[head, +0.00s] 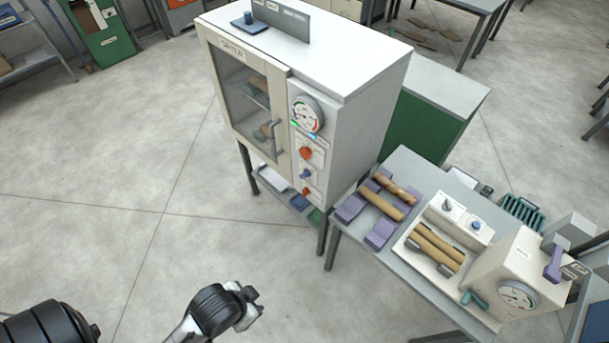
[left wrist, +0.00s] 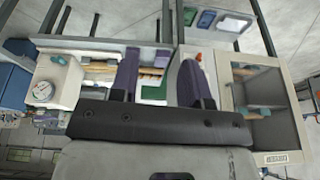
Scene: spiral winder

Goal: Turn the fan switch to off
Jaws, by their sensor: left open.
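A white drying cabinet (head: 345,85) stands on legs in the head view. Its right front panel carries a round dial (head: 307,114), an orange-red knob (head: 305,153), a blue knob (head: 306,174) and a smaller red-orange knob (head: 306,192). The labels are too small to read, so I cannot tell which is the fan switch or its setting. My left gripper (head: 248,304) is open and empty, below and in front of the cabinet, well apart from it. In the left wrist view its fingers (left wrist: 158,78) stand apart, with the cabinet (left wrist: 262,105) at the right. My right gripper is out of view.
A grey table (head: 345,232) right of the cabinet holds purple racks (head: 382,232) with brown tubes and a white winding machine (head: 505,275). A shelf (head: 290,202) sits under the cabinet. The floor (head: 130,190) left and in front is clear.

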